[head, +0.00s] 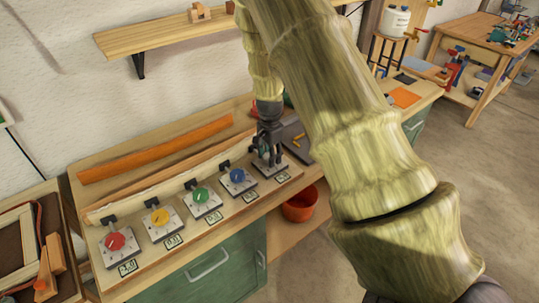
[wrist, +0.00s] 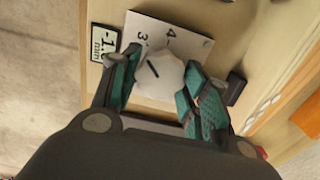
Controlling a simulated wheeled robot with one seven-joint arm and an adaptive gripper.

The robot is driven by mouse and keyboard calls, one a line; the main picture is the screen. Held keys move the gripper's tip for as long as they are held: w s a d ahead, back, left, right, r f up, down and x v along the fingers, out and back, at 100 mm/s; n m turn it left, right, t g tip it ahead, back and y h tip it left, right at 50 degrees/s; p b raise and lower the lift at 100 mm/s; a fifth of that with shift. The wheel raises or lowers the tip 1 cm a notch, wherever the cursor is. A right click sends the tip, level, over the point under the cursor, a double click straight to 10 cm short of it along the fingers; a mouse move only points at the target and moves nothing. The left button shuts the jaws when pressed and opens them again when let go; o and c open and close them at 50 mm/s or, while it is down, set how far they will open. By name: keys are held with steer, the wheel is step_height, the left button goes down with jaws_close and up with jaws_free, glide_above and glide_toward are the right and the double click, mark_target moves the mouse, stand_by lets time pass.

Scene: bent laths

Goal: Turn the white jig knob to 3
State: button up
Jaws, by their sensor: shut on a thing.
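The white jig knob (wrist: 160,75) sits on a pale dial plate (wrist: 195,45) in the wrist view. My gripper (wrist: 160,92) is shut on it, one teal-padded finger on each side. The knob's black line slants toward the upper left; the numbers 3 and 4 show on the plate above it. The rest of the scale is hidden by knob and fingers. A small readout (wrist: 103,42) beside the plate begins with -1; its last digit is unclear. In the head view my gripper (head: 268,158) stands over the rightmost plate (head: 284,172) and hides the knob.
Blue (head: 237,175), green (head: 200,195), yellow (head: 160,217) and red (head: 115,241) knobs line the bench to the left. A pale bent lath (head: 160,183) runs behind them, with an orange lath (head: 155,147) further back. An orange-red bucket (head: 299,205) is below the bench.

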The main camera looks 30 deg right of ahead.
steer(key=shift+w, duration=0.1)
stand_by(0.3)
steer(key=o, duration=1)
step_height(320, 180, up, 12)
stand_by(0.5)
